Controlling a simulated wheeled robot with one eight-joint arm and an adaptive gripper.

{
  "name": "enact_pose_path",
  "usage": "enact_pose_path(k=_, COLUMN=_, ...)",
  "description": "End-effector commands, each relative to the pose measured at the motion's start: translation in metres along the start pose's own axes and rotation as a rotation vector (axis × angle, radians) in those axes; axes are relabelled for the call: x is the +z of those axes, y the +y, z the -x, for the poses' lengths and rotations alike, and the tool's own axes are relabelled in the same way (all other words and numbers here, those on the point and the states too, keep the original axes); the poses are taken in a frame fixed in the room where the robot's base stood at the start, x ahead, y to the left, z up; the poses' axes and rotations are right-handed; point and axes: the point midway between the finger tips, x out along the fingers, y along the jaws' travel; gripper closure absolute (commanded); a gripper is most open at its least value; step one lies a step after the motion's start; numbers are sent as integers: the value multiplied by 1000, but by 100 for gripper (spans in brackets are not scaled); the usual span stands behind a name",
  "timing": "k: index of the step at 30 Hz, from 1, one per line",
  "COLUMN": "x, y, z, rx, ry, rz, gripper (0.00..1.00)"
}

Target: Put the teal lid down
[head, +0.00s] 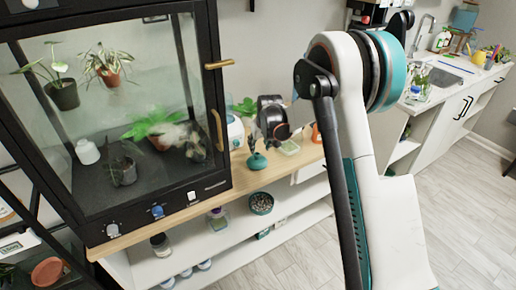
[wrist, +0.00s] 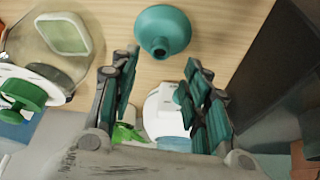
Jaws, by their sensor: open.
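The teal lid (wrist: 163,28) rests on the wooden top in the wrist view. It is round, with a narrower raised part at its middle. It also shows in the head view (head: 257,161), near the front edge of the wooden top beside the glass cabinet. My gripper (wrist: 162,62) is open. Its two dark and teal fingers stand apart with nothing held between them, and the lid lies just past the fingertips, apart from them. In the head view my gripper is small and hard to make out among dark shapes.
A black-framed glass cabinet (head: 214,100) with potted plants stands on the left. A clear container with a pale green pad (wrist: 64,37) sits left of the lid in the wrist view. A bowl of pebbles (head: 261,203) stands on the shelf below. Bare wood surrounds the lid.

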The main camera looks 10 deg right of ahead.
Motion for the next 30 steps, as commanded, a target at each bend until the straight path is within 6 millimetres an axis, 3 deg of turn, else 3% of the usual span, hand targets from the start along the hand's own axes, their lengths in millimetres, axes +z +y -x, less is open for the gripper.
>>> enact_pose_path(k=3, x=-1, y=0, z=24, rx=0, ry=0, rz=0, gripper=57)
enact_pose_path(k=14, x=2, y=-1, z=63, rx=2, ry=6, rz=-2, gripper=57)
enact_pose_path(k=17, x=7, y=-3, z=93, rx=4, ry=16, rz=-5, gripper=57)
enact_pose_path(k=23, x=30, y=-9, z=170, rx=13, ry=46, rz=-17, gripper=57)
enact_pose_path(k=30, x=76, y=-17, z=250, rx=22, ry=82, rz=-30, gripper=57)
